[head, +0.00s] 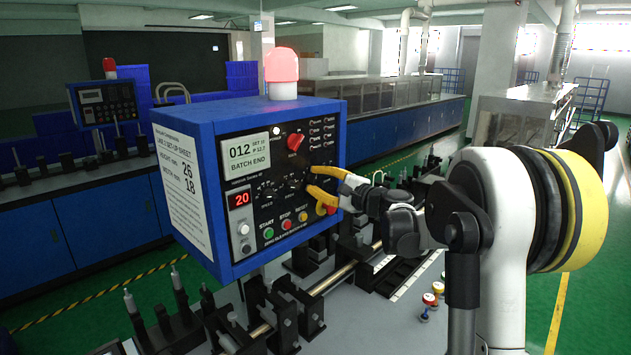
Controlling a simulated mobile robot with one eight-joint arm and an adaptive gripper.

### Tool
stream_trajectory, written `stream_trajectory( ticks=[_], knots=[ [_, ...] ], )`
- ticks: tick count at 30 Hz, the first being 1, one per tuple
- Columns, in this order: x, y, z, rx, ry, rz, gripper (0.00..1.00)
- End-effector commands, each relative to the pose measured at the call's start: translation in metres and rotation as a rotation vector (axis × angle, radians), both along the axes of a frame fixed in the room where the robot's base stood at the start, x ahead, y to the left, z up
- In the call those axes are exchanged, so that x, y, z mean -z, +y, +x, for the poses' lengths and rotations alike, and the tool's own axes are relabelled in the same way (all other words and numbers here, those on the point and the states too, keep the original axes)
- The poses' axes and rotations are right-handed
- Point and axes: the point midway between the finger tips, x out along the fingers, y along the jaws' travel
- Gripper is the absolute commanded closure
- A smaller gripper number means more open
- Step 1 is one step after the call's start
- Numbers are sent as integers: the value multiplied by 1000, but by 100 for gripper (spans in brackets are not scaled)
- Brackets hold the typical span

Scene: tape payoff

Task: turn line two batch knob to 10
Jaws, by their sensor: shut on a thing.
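A blue control box (190,122) has a black front panel. Its grey screen (247,156) reads 012 and BATCH END, with small, hard-to-read figures beside it. A red display (241,198) reads 20. A red knob (296,141) sits at the upper right of the panel, and black dials (266,191) sit below the screen. My gripper (310,180) has yellow fingers and reaches in from the right. It is shut on a dark knob at the panel's right side. The fingers mostly hide this knob, so its label and pointer cannot be read.
A white set-up sheet (183,188) is on the box's left side. A red beacon (281,66) stands on top. Start, stop and reset buttons (285,224) lie just below the gripper. Rods and black clamps (285,318) fill the machine bed below. Small coloured-top pieces (428,301) stand at right.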

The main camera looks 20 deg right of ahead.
Motion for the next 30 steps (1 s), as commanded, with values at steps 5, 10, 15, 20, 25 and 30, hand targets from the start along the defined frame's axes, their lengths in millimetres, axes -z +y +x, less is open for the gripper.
stream_trajectory(
  ticks=[5,10,15,20,25,30],
  knots=[
    [0,0,0,0,-19,-45,100],
    [0,0,0,0,-26,-63,100],
    [0,0,0,0,-27,-66,100],
    [0,0,0,0,-27,-65,100],
    [0,0,0,0,-27,-65,47],
    [0,0,0,0,-27,-65,47]
  ],
)
